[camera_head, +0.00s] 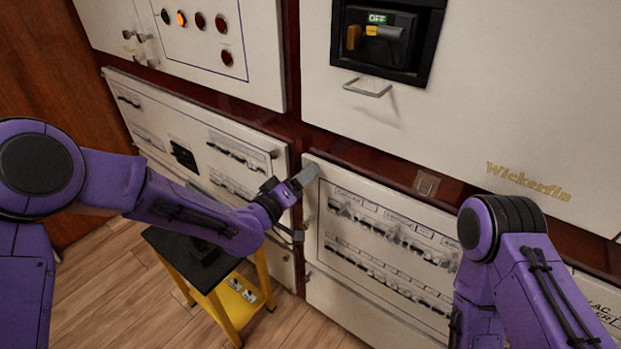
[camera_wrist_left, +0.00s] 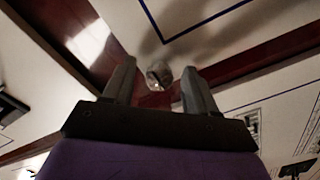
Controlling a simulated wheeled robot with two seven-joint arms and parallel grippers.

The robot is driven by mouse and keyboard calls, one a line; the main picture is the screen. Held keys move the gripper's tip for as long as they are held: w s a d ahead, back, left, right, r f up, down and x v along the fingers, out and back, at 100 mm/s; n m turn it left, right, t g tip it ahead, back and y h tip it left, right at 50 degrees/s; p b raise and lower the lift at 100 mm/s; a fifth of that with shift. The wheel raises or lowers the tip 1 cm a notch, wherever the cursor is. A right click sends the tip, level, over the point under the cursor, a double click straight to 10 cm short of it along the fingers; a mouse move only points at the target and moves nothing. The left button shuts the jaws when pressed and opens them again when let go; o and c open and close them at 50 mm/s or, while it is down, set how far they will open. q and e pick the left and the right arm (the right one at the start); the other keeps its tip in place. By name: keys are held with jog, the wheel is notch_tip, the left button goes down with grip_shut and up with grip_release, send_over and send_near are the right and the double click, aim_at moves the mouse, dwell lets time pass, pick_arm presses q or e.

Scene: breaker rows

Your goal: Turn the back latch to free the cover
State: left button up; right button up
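My left gripper (camera_head: 304,180) is at the top left corner of the cream breaker cover (camera_head: 322,292), by the dark red rail. In the left wrist view its two fingers (camera_wrist_left: 157,66) are apart. A small grey metal knob or latch (camera_wrist_left: 158,76) shows in the gap between them, against the red rail; I cannot tell whether the fingers touch it. In the head view the gripper hides this piece. Another small metal fitting (camera_head: 427,184) sits on the rail further right. My right arm (camera_head: 500,260) is at the lower right; its gripper is out of view.
A black-topped yellow step stool (camera_head: 215,310) stands on the wood floor below my left arm. A breaker switch marked OFF (camera_head: 376,40) and a metal handle (camera_head: 367,87) are on the upper panel. Another breaker panel (camera_head: 285,262) is to the left.

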pick_arm(q)
jog(key=v, duration=1)
jog(key=shift+s+a+b, duration=0.15)
jog(key=shift+s+b, duration=0.05)
jog(key=shift+b, duration=0.1)
